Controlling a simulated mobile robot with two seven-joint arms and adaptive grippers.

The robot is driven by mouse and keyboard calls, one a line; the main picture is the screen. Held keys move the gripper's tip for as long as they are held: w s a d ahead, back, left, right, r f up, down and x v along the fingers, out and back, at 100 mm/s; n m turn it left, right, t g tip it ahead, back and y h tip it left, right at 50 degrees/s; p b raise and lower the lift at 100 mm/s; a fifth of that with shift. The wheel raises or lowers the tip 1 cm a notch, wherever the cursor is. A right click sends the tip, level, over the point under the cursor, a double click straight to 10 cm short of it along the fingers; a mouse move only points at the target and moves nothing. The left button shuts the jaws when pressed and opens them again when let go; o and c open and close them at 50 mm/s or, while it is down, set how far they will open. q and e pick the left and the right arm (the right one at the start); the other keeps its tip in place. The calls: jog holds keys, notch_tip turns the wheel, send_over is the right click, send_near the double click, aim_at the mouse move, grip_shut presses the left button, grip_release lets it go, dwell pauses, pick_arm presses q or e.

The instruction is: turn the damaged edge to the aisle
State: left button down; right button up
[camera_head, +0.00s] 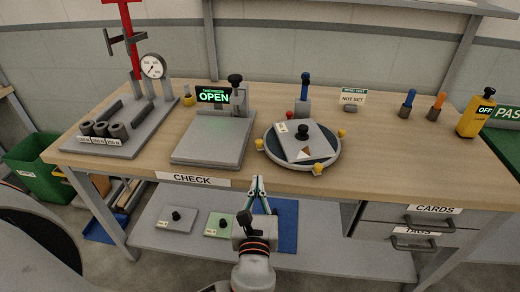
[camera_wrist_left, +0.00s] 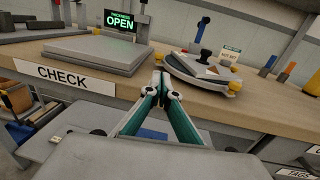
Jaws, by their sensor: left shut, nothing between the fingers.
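A grey square plate (camera_head: 290,146) with a black knob (camera_head: 303,131) and a small white tag lies on a round turntable (camera_head: 272,153) on the bench. One brown-and-white chipped-looking corner (camera_head: 305,153) of the plate points toward the bench's front edge. Yellow knobs (camera_head: 318,168) stand around the turntable's rim. The turntable also shows in the left wrist view (camera_wrist_left: 205,82), at the upper right. My left gripper (camera_head: 258,180) is shut and empty at the bench's front edge, in front of and below the turntable, apart from it. My right gripper is out of view.
A press plate (camera_head: 205,150) with an OPEN display (camera_head: 213,96) stands left of the turntable. A blue-handled post (camera_head: 304,95) is behind it, a NOT SET sign (camera_head: 352,97) beyond. Free bench lies to the right. Below are a shelf (camera_head: 165,238) and drawers (camera_head: 420,222).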

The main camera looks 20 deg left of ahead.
aim_at(257, 144)
pick_arm(q)
jog(key=x, duration=1.3)
jog(key=shift+w+a+r, duration=0.1)
jog(key=shift+w+a, duration=0.15)
jog(key=shift+w, duration=0.1)
jog(key=shift+w+a+r+p, duration=0.15)
jog(key=shift+w+a+p, duration=0.25)
jog(key=shift+p, duration=0.2)
jog(key=shift+w+a, duration=0.2)
jog(key=shift+a, duration=0.1)
jog(key=shift+f, duration=0.2)
